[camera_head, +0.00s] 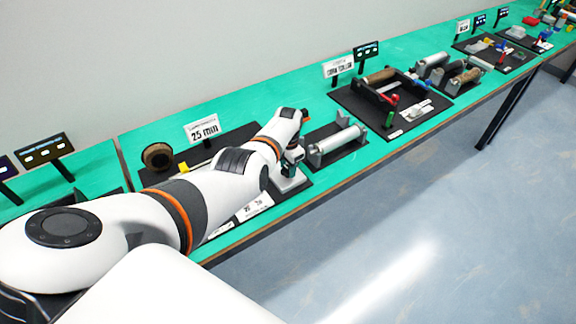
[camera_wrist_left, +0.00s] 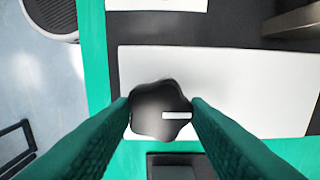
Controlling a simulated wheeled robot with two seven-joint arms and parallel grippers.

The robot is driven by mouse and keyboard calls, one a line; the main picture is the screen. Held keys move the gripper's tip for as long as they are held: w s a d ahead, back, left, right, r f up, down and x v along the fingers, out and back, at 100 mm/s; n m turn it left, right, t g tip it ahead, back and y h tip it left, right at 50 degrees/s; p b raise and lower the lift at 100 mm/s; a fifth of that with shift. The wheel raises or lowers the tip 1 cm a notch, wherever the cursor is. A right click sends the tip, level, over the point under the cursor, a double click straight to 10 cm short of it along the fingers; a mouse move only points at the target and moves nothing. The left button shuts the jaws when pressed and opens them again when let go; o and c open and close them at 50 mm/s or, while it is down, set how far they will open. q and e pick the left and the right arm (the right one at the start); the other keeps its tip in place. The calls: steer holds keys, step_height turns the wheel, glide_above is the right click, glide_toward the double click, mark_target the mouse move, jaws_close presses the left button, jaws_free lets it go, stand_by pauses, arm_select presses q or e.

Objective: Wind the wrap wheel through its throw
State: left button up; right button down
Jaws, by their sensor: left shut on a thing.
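The wrap wheel (camera_wrist_left: 155,100) shows in the left wrist view as a small dark lobed knob with a white index bar on its right side. It sits over a white plate (camera_wrist_left: 230,80). My left gripper (camera_wrist_left: 160,108) has its two green fingers on either side of the knob, shut on it. In the head view my left gripper (camera_head: 293,158) is low over a small pale unit (camera_head: 289,183) on the bench, and the wheel is hidden there. My right gripper is not in view.
The green bench (camera_head: 385,155) runs to the far right. A silver roller (camera_head: 338,139) stands just right of my gripper. A "25 mm" sign (camera_head: 203,129) and a brown roll (camera_head: 157,156) stand behind my arm. Beyond is a black board (camera_head: 350,97) with rollers.

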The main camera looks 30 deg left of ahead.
mark_target(288, 169)
arm_select(q)
steer(key=o, duration=0.7)
steer(key=shift+w+a+r, duration=0.1)
steer(key=shift+w+r, duration=0.05)
steer(key=shift+r, duration=0.05)
steer(key=shift+o, duration=1.3)
steer(key=shift+f, duration=0.1)
steer(key=shift+r+p, duration=0.3)
steer(key=shift+r, duration=0.15)
step_height(288, 169, up, 4)
steer(key=shift+p, duration=0.8)
step_height(288, 169, up, 7)
steer(key=shift+b, duration=0.4)
